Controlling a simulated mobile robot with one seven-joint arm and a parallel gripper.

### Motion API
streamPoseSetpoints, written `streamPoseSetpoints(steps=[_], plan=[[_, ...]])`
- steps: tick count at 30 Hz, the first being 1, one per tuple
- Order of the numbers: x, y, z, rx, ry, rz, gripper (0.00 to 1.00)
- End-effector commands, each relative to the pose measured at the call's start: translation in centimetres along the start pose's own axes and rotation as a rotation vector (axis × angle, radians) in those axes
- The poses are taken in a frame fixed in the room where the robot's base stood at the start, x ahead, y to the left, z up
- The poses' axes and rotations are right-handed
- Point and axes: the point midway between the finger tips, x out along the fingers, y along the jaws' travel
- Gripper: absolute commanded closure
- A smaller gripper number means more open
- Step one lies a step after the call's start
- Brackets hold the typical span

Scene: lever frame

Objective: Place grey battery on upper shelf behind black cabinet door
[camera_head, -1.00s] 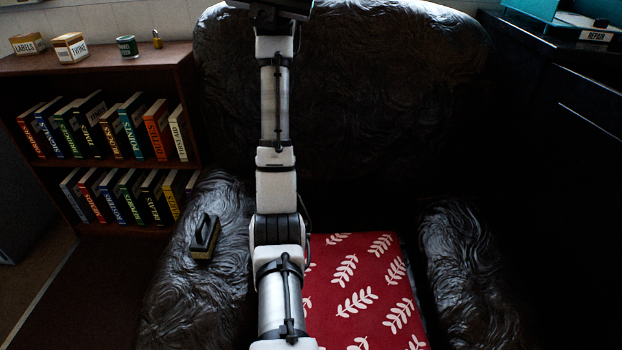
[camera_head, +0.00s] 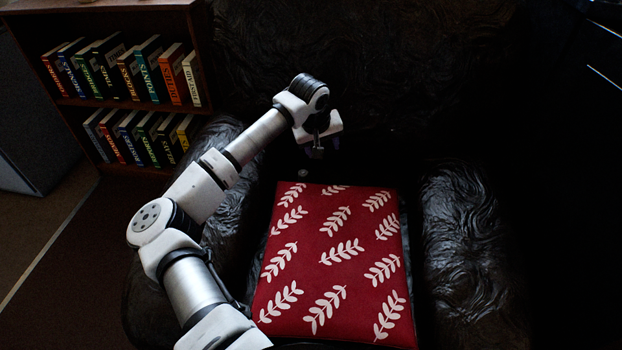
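My gripper (camera_head: 316,152) points down just behind the back edge of the red cushion on the armchair. Its fingers are small and dark, so I cannot tell whether they are open or shut. A small grey round thing (camera_head: 303,172) shows just below and left of the gripper, in the dark gap behind the cushion. It may be the grey battery, but it is too small to be sure. The black cabinet (camera_head: 592,75) is a very dark shape at the right edge, with a few pale edge lines. I cannot make out its door or upper shelf.
The red cushion (camera_head: 341,252) with white leaf sprigs lies on the black armchair seat. The chair's right armrest (camera_head: 466,235) stands beside it. A brown bookcase (camera_head: 200,30) with two rows of books stands at the upper left. Bare floor shows at the left.

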Motion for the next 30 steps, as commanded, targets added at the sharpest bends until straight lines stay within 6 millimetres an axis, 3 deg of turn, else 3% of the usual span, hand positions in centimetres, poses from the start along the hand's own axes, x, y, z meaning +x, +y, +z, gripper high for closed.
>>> streamPoseSetpoints(steps=[1,3,6,18,26,30], plan=[[1.0,-2.1,-0.3,0.065,0.034,-0.057,0.46],[1.9,-4.1,-0.7,0.144,0.066,-0.119,0.46],[2.6,-5.6,-1.0,0.207,0.087,-0.166,0.46],[9.4,-6.9,-1.7,0.219,0.089,-0.174,0.46],[11.4,-7.2,-2.0,0.219,0.09,-0.174,0.46],[13.4,-7.6,-2.0,0.217,0.086,-0.172,0.46]])
